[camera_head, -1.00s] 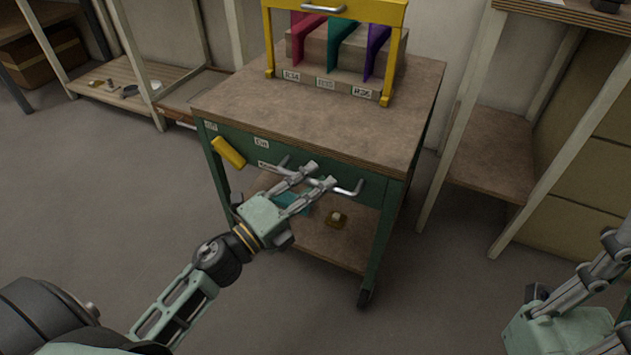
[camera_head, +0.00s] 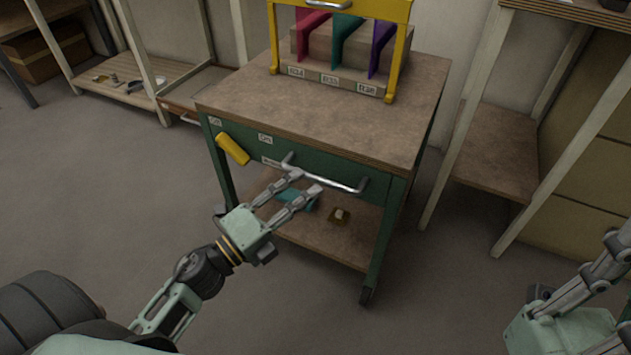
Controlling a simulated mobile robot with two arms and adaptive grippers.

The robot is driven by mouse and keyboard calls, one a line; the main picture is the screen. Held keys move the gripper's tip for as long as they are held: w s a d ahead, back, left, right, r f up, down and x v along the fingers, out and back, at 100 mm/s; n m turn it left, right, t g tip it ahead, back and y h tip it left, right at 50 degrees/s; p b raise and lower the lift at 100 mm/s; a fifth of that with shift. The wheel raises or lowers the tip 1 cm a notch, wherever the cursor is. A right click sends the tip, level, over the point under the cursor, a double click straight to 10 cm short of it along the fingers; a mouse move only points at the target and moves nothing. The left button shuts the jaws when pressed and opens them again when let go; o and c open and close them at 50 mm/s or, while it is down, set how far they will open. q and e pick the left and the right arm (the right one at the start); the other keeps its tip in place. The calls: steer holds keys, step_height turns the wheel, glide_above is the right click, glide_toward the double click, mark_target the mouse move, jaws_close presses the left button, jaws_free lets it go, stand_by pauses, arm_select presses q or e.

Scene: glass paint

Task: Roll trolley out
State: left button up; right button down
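The trolley (camera_head: 330,110) has a brown top, a green frame and dark wheels, and stands upright in the middle of the view. A grey bar handle (camera_head: 335,181) runs across its green front panel.
A yellow rack (camera_head: 273,40) with pink, teal and purple panels stands on the trolley. A yellow item (camera_head: 232,148) sits on its front. Its lower shelf (camera_head: 350,245) holds small things. Shelving (camera_head: 500,150) stands close on the right. The floor in front is free.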

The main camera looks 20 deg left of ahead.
arm_select(q)
steer(key=v, duration=0.7)
steer(key=shift+s, duration=0.1)
